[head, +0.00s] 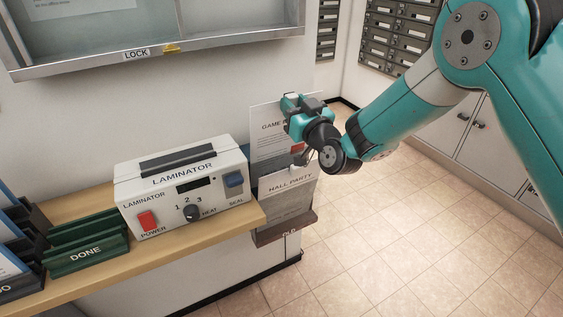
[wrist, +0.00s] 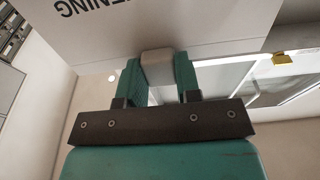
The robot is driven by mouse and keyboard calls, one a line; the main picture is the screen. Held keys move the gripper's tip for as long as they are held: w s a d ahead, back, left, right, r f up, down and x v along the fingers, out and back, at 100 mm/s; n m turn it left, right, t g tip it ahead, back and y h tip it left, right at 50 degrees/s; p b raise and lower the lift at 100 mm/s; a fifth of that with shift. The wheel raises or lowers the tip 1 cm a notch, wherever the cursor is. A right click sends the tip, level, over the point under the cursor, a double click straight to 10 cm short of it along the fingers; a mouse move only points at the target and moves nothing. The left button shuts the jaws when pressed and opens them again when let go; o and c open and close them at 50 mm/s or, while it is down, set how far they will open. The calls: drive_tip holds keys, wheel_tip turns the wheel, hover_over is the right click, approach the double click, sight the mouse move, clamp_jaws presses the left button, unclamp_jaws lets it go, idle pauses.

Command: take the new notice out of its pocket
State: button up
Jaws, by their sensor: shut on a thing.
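The new notice is a pale sheet reading "GAME E…" (head: 268,141) at the end of the shelf, and its other letters are behind my gripper (head: 294,104). The wrist view shows the sheet (wrist: 185,22) upside down with "…ENING" on it. My gripper (wrist: 159,72) is shut on a small grey block at the notice's edge, which looks like its tab. A second sheet, "HALL PARTY" (head: 287,205), stands in front of and below it, in a brown pocket marked "OLD" (head: 291,233). The new notice's lower edge and its own pocket are hidden, so I cannot tell whether they touch.
A white laminator (head: 181,186) stands on the wooden shelf (head: 165,249), close left of the notices. A green "DONE" rack (head: 86,250) is further left. A "LOCK" display case (head: 160,38) hangs above. Tiled floor is clear to the right, before grey cabinets (head: 476,140).

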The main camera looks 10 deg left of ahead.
wheel_tip(320, 180, up, 12)
drive_tip(key=s+d+p, duration=0.1)
drive_tip(key=p, duration=0.5)
drive_tip(key=shift+s, duration=0.4)
drive_tip(key=shift+s+d, duration=0.1)
drive_tip(key=shift+d, duration=0.05)
